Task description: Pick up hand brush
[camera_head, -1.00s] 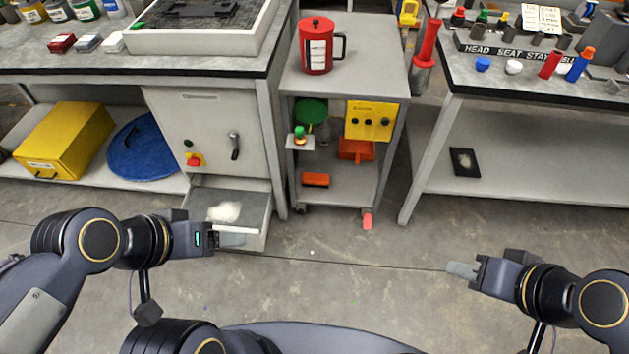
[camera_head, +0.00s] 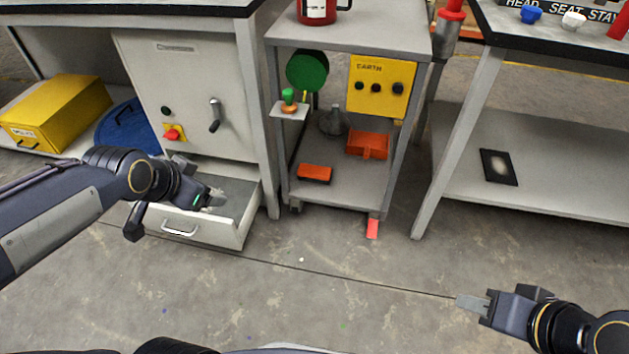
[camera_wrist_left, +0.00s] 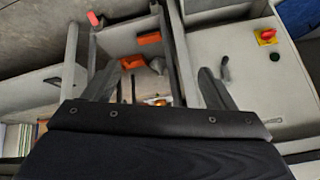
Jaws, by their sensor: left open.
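The hand brush looks to be the orange block with a dark underside (camera_head: 315,173) at the front of the grey cart's lower shelf (camera_head: 336,194). It also shows in the left wrist view (camera_wrist_left: 151,38), beyond and between the fingers. An orange dustpan-like piece (camera_head: 367,145) lies behind it to the right. My left gripper (camera_head: 217,198) is open and empty, above the open drawer and left of the cart, apart from the brush. In the left wrist view its fingers (camera_wrist_left: 158,88) are spread wide. My right gripper (camera_head: 472,303) is over bare floor at the lower right; its jaw gap is unclear.
The pulled-out drawer (camera_head: 195,228) sticks out below the grey cabinet (camera_head: 188,80). Cart legs flank the shelf. A red tag (camera_head: 373,229) is at the right front leg. A yellow control box (camera_head: 381,86) and a green disc (camera_head: 307,70) are above the shelf. Floor in front is clear.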

